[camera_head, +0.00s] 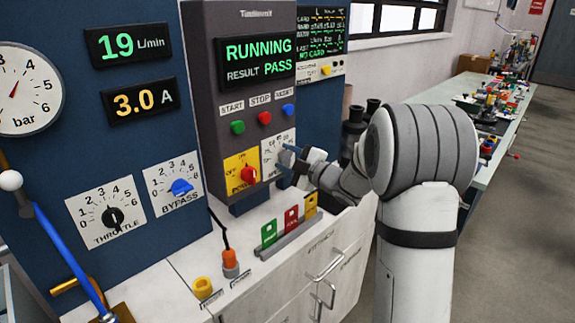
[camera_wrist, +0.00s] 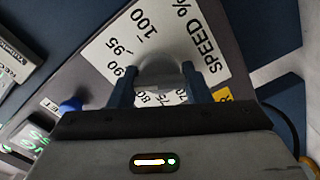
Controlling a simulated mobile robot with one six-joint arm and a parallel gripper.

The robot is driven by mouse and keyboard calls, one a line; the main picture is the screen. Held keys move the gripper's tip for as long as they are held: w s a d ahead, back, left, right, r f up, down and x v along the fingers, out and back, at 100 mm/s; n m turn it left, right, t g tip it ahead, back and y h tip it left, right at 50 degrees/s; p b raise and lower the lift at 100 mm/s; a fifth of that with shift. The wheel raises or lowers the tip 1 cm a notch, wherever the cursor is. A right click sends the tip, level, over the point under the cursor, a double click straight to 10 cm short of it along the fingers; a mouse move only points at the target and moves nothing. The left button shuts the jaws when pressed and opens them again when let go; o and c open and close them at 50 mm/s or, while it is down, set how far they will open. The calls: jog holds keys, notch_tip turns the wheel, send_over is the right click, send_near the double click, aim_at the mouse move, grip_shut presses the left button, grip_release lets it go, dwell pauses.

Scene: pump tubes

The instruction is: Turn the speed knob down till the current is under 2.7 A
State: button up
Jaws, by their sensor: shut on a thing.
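The current display (camera_head: 139,102) reads 3.0 A in yellow digits. The white SPEED % dial plate (camera_head: 271,147) is on the grey control panel, beside the yellow power switch plate. It also shows in the wrist view (camera_wrist: 107,55), with marks up to 100. My gripper (camera_head: 288,156) is at this dial. In the wrist view, its two blue fingers (camera_wrist: 160,82) stand on either side of the grey speed knob (camera_wrist: 160,66) and are shut on it. In the head view the gripper hides the knob, and I cannot read its pointer in either view.
The main screen (camera_head: 258,57) shows RUNNING and RESULT PASS. The flow display (camera_head: 126,45) reads 19 L/min. The red power knob (camera_head: 249,175) is close left of my gripper. Start, stop and reset buttons (camera_head: 264,118) are above. Coloured tags (camera_head: 291,217) stand on the ledge below.

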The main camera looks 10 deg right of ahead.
dwell(0.3)
jog(key=o, duration=1)
jog(key=v, duration=0.7)
jog(key=shift+s+d+b, duration=0.25)
jog(key=shift+s+b, duration=0.05)
jog(key=shift+b, duration=0.05)
